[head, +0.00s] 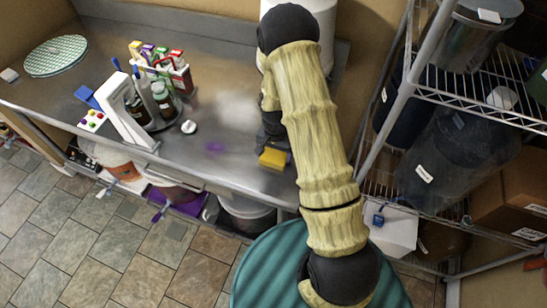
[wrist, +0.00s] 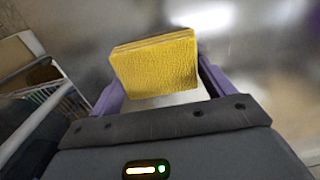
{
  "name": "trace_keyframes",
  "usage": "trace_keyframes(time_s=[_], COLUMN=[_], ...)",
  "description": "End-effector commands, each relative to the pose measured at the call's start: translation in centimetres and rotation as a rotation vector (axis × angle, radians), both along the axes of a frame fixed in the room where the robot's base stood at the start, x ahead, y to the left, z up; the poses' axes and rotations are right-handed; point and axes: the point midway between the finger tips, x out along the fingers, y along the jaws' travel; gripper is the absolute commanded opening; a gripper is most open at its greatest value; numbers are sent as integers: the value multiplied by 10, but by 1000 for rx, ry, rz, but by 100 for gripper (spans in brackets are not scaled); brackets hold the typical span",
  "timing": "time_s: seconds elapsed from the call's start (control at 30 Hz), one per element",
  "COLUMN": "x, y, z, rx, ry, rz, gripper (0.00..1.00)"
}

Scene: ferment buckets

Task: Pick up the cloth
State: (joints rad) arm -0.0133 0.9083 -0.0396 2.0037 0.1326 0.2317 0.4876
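The cloth (wrist: 155,65) is a thick, folded yellow block with layered edges. In the wrist view it lies between the two purple fingers of my gripper (wrist: 160,82). The fingers are well apart and meet its left and right edges with no clear gap, so my gripper looks shut on it. The left fingertip is hidden behind the cloth. In the head view the cloth (head: 273,158) shows just below the dark end of my arm, over the right part of the steel counter (head: 230,120). My fingers are hidden there, and I cannot tell whether the cloth touches the counter.
A caddy with bottles and boxes (head: 160,95) and a white stand (head: 122,108) are left on the counter. A small white object (head: 189,127) lies nearby. A wire shelf with dark containers (head: 440,150) stands close on the right. The counter between caddy and cloth is mostly clear.

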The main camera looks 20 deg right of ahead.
Motion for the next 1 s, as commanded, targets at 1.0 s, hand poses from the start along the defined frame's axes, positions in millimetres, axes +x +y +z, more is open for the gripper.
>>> trace_keyframes(time_s=[1.0], x=[1], y=[0], z=[105], rx=[1], ry=[-8], rz=[1], gripper=[56])
